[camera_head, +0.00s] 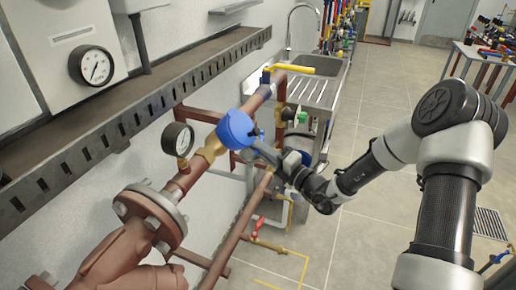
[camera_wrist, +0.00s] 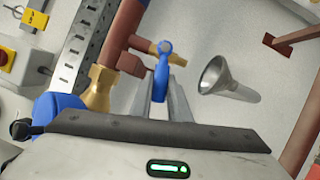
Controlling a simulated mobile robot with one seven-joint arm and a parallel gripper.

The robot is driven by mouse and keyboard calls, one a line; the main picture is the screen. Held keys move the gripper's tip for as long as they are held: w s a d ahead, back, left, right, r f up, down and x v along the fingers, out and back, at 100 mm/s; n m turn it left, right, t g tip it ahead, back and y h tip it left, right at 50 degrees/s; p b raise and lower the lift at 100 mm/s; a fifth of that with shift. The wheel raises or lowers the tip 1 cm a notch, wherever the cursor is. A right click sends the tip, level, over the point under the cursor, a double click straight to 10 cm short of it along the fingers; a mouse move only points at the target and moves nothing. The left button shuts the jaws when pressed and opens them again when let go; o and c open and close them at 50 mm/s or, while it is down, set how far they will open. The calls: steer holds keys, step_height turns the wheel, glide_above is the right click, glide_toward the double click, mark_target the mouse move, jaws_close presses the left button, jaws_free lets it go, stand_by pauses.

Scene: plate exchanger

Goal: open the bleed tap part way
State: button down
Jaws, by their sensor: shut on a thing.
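The bleed tap shows in the wrist view as a blue lever (camera_wrist: 161,72) on a small brass body (camera_wrist: 168,47), branching off a red-brown pipe (camera_wrist: 122,35). My gripper (camera_wrist: 162,84) has its two grey fingers on either side of the blue lever and is shut on it. The lever stands roughly upright in that picture, between the fingers. In the head view my gripper (camera_head: 265,152) reaches in from the right, just beside a round blue part (camera_head: 236,130) on the pipe. The tap itself cannot be made out there.
A metal funnel (camera_wrist: 226,80) is right of the tap in the wrist view. A pressure gauge (camera_head: 178,139), a yellow lever (camera_head: 292,68) and a slotted metal rail (camera_head: 130,110) are close to my arm. A sink (camera_head: 314,85) stands behind.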

steer(key=shift+w+d+f+n+g+y+b, duration=0.2)
steer(key=shift+w+f+n+g+y+b, duration=0.55)
steer(key=shift+n, duration=1.5)
steer(key=shift+w+d+f+n+g+y+b, duration=0.1)
steer(key=shift+w+d+f+n+y+b, duration=0.35)
steer(key=shift+n+y+b, duration=1.25)
steer(key=shift+w+f+n+g+y+b, duration=0.35)
steer(key=shift+f+n+b, duration=0.4)
steer(key=shift+n, duration=2)
steer(key=shift+w, duration=0.1)
steer(key=c, duration=1.9)
jaws_free()
steer(key=shift+c, duration=0.2)
steer(key=p+v, duration=0.2)
steer(key=v, duration=1.5)
steer(key=shift+d, duration=0.2)
